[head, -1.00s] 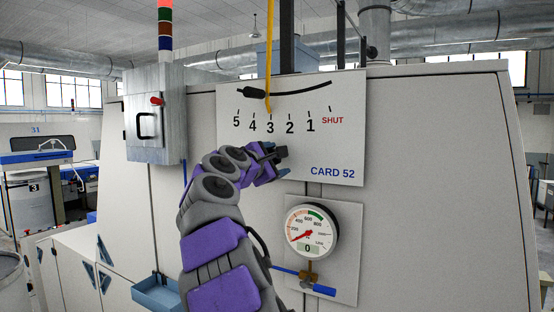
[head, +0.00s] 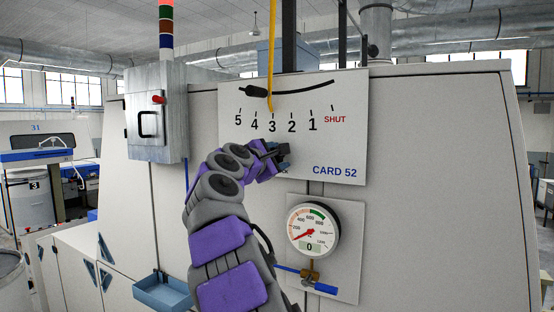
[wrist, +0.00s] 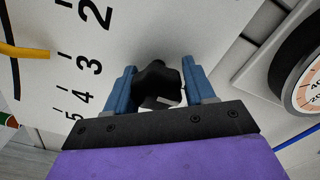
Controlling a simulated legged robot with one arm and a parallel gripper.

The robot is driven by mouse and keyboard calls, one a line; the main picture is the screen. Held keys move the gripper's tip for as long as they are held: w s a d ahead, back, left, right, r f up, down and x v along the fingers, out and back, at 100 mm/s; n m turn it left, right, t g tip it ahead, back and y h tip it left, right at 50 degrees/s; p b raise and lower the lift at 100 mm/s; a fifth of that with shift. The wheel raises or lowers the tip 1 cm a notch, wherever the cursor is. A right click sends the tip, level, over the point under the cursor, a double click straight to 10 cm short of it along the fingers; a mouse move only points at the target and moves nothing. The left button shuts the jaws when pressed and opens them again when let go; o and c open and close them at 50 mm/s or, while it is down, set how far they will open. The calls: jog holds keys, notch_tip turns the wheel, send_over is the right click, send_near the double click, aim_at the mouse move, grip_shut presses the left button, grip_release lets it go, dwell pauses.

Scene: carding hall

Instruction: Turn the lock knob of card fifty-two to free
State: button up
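The white panel marked CARD 52 (head: 345,150) is on the front of a pale machine. A black knob (wrist: 158,80) on this panel shows between my gripper's blue fingers in the wrist view. No free or locked marking is readable by it. My gripper (head: 283,153) is at the panel's lower middle, below the printed numbers. In the wrist view my gripper (wrist: 160,85) has its fingers apart, one on each side of the knob; firm contact is not clear. In the head view the gripper hides the knob.
A yellow pointer (head: 271,60) hangs by the 3 on the scale, which runs from 5 to SHUT. Below right is a pressure gauge (head: 312,230) with a blue-handled valve (head: 326,289). A grey box (head: 156,110) with a red switch stands at the left.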

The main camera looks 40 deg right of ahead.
jog(key=shift+w+a+f, duration=0.1)
jog(key=shift+a+f, duration=0.1)
jog(key=shift+a, duration=0.05)
jog(key=shift+c, duration=1.4)
jog(key=shift+a, duration=0.2)
jog(key=shift+c, duration=0.2)
